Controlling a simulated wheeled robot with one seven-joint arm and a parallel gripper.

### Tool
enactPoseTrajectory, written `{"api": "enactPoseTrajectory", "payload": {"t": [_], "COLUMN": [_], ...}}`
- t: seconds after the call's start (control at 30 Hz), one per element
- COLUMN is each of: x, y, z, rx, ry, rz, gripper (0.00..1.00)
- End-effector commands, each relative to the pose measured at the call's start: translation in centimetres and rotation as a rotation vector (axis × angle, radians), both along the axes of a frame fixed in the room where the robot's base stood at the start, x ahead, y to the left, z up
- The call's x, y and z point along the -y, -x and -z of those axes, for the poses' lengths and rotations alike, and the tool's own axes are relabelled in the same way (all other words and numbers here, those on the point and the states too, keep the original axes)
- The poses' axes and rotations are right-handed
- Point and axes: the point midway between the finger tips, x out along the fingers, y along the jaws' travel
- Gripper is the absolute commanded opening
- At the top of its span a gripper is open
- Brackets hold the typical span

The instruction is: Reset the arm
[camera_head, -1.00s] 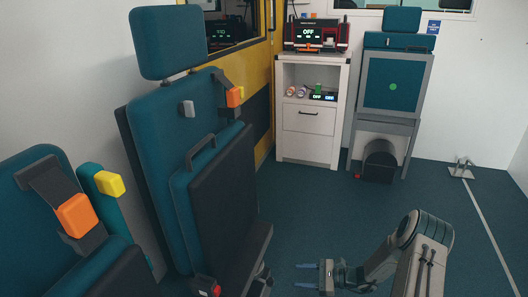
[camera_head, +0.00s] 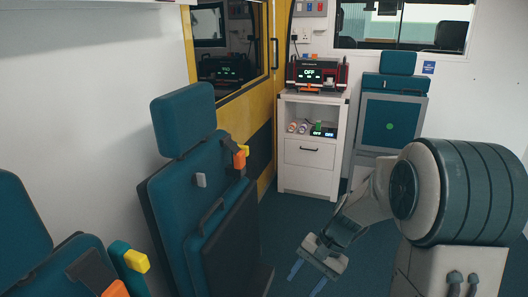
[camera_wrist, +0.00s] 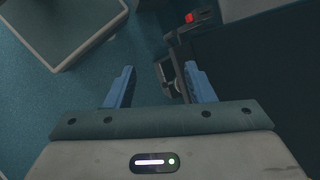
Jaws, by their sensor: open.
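My gripper (camera_head: 308,279) hangs low over the blue floor in the head view, in front of the folded teal seat and at the lower middle of the picture. Its two blue fingers point down and to the left. They are spread apart with nothing between them. In the wrist view my gripper (camera_wrist: 160,88) also shows open and empty, with dark floor and the edge of a seat frame beyond it. My arm rises from the gripper to a large ribbed joint at the right.
A folded teal seat (camera_head: 178,215) stands left of my gripper. A white cabinet (camera_head: 309,180) with a defibrillator (camera_head: 316,74) on top stands at the back. Another teal seat (camera_head: 388,125) is at the back right. Blue floor (camera_head: 290,225) lies open between them.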

Motion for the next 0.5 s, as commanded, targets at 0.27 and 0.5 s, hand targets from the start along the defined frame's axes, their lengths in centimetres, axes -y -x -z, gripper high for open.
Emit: {"api": "enactPoseTrajectory", "payload": {"t": [0.27, 0.5], "x": [1.3, 3.7], "y": [4.3, 7.4], "z": [-10.3, -17.0], "rx": [0.188, 0.35], "ry": [0.192, 0.333], "rz": [-0.181, -0.319], "gripper": [0.49, 0.49]}}
